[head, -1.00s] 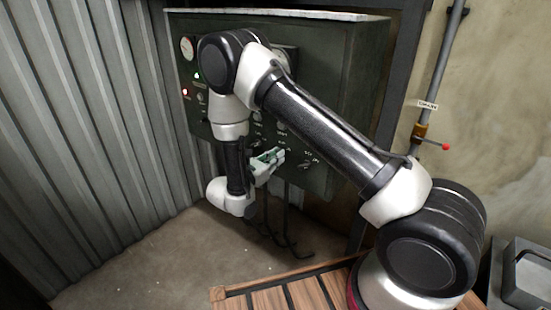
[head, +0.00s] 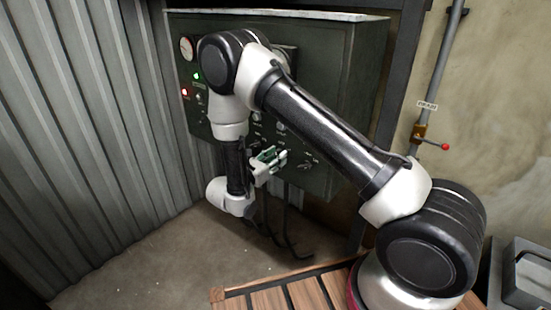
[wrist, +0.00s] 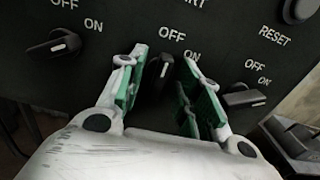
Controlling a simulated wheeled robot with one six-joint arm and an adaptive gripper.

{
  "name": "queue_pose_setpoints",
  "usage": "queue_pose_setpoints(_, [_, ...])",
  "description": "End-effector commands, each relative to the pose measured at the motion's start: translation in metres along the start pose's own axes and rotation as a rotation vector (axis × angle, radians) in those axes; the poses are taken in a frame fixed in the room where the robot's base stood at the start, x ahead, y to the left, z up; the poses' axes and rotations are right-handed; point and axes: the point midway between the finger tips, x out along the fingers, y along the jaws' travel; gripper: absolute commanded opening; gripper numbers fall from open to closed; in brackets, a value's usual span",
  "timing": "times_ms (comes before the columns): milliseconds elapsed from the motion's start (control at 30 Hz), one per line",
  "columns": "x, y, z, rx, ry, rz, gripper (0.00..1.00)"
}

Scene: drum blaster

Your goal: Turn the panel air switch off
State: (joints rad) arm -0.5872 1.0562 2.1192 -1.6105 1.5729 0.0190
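The dark control panel (head: 345,85) hangs on the back wall in the head view. In the wrist view, three black rotary switches sit in a row, each with OFF and ON lettering: a left one (wrist: 50,48), a middle one (wrist: 158,84) and a right one (wrist: 243,98). No lettering I can read says which is the air switch. My gripper (wrist: 165,64) is open, its green-padded fingers on either side of the middle switch, with gaps showing. The middle switch's white mark points nearly up, toward OFF. In the head view my gripper (head: 271,157) is at the panel's lower part.
A round gauge (head: 187,48), a green lamp (head: 196,76) and a red lamp (head: 184,92) are at the panel's left. A RESET knob (wrist: 298,10) is at upper right in the wrist view. Dark cables (head: 288,235) hang below. A pipe valve with a red-tipped handle (head: 446,147) is right.

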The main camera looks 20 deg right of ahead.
Motion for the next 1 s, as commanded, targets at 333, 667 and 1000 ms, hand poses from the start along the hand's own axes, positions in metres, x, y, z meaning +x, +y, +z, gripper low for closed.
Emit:
queue_pose_setpoints(333, [-0.048, 0.002, 0.0, 0.0, 0.0, 0.007, 0.34])
queue_pose_setpoints(667, [-0.11, 0.001, 0.0, 0.0, 0.0, 0.002, 0.34])
queue_pose_setpoints(1000, [-0.12, 0.0, 0.0, 0.0, 0.0, -0.001, 0.34])
